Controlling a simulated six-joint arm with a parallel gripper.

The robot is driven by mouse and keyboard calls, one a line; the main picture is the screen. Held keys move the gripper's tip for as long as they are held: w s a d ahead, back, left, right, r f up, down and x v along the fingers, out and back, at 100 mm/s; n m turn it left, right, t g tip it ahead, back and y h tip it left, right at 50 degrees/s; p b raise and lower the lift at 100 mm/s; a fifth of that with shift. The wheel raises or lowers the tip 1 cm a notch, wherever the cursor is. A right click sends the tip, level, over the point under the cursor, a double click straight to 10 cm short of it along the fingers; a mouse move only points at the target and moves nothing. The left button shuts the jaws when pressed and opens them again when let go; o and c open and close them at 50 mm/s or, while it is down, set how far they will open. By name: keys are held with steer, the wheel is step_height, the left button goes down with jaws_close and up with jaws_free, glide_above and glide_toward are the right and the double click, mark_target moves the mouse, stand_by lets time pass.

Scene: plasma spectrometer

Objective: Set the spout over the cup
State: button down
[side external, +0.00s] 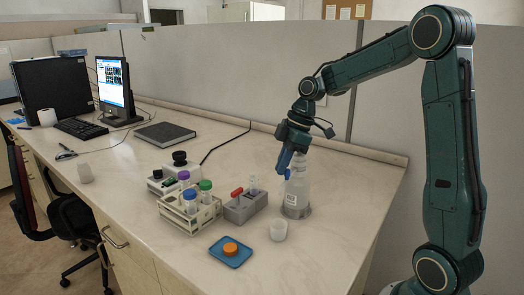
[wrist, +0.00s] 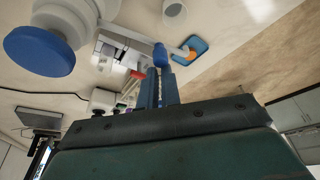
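The clear dispenser bottle (side external: 296,198) stands upright on the bench, its top mostly hidden by my gripper in the side view. In the wrist view its big blue knob (wrist: 42,45) is at upper left. A pale spout (wrist: 122,41) reaches right from the dispenser and passes by my fingertips; its end shows near the blue tray in the picture, not over the cup. The white cup (side external: 278,231) stands in front of the bottle; it also shows at the top of the wrist view (wrist: 174,9). My gripper (side external: 284,164) points down beside the bottle top, its blue fingers (wrist: 160,58) together. Contact with the spout is unclear.
A blue tray (side external: 218,254) with an orange cap lies front left of the cup. A grey block (side external: 240,212) with a red-topped piece and a rack (side external: 178,212) of capped tubes stand left of the bottle. The bench right of the bottle is clear.

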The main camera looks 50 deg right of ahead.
steer(key=shift+d, duration=0.6)
steer(key=shift+a, duration=0.1)
steer(key=shift+w+a, duration=1.25)
steer(key=shift+a, duration=0.75)
steer(key=v, duration=1)
steer(key=shift+w, duration=0.15)
steer(key=shift+r, duration=0.1)
steer(key=s+a+r+m+t+h, duration=0.15)
steer(key=s+a+m, duration=0.25)
steer(key=s+a, duration=0.5)
steer(key=s+f+m, duration=0.2)
steer(key=s, duration=0.4)
steer(key=s+a+f+m+t+h, duration=0.1)
steer(key=s+f+m, duration=0.2)
steer(key=s, duration=0.4)
steer(key=shift+s+a+f+m, duration=0.25)
steer(key=shift+f+m, duration=0.05)
